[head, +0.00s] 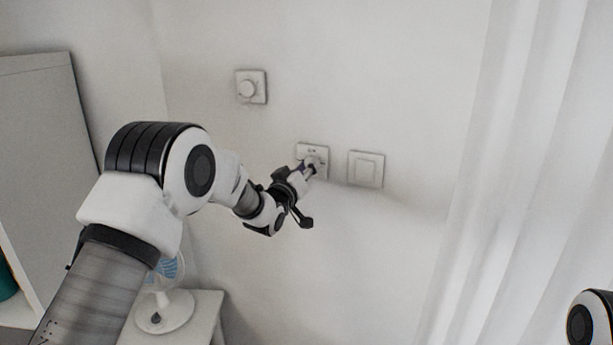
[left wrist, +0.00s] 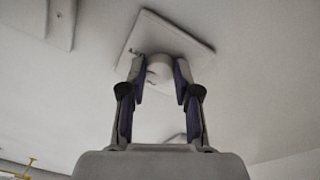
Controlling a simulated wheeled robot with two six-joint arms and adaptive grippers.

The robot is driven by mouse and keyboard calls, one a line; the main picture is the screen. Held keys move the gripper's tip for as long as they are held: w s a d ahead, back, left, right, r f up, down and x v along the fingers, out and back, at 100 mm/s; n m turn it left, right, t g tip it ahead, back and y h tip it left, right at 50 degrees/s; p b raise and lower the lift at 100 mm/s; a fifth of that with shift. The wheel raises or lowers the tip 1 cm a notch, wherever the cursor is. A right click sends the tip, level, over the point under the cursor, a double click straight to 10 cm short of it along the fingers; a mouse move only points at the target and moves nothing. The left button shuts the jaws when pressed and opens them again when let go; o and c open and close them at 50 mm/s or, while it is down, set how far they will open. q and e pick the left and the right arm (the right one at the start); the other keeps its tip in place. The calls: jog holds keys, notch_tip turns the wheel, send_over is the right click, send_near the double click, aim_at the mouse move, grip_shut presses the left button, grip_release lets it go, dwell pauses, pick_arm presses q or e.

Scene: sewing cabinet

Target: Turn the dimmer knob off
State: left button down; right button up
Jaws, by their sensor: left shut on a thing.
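The dimmer (head: 318,149) is a white square plate with a round knob, mounted on the wall in the middle of the head view. My left gripper (head: 309,168) is at its knob and hides part of it. In the left wrist view, the dimmer plate (left wrist: 190,48) is ahead, and the round white knob (left wrist: 160,68) sits between the two dark-padded fingers of my left gripper (left wrist: 162,78). The gripper is shut on the knob. The knob's pointer position cannot be made out. My right gripper is not in view; only part of my right arm shows at the lower right.
A flat rocker switch (head: 366,169) is on the wall just right of the dimmer. A small fan (head: 165,308) stands on a white table below. A white curtain (head: 530,170) hangs at the right.

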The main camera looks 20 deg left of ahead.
pick_arm(q)
jog(key=shift+d+r+n+y+b, duration=0.15)
jog(key=shift+n+y+b, duration=0.45)
jog(key=shift+n, duration=2.1)
jog(key=shift+a+r+n+y+b, duration=0.2)
jog(key=shift+n+b, duration=0.65)
jog(key=shift+n, duration=1.85)
jog(key=shift+d+r+n+y+b, duration=0.15)
jog(key=shift+n+y+b, duration=0.5)
jog(key=shift+n, duration=2.05)
jog(key=shift+f, duration=0.15)
jog(key=c, duration=0.9)
grip_release()
jog(key=shift+o, duration=0.4)
jog(key=shift+f, duration=0.1)
jog(key=shift+s, duration=0.1)
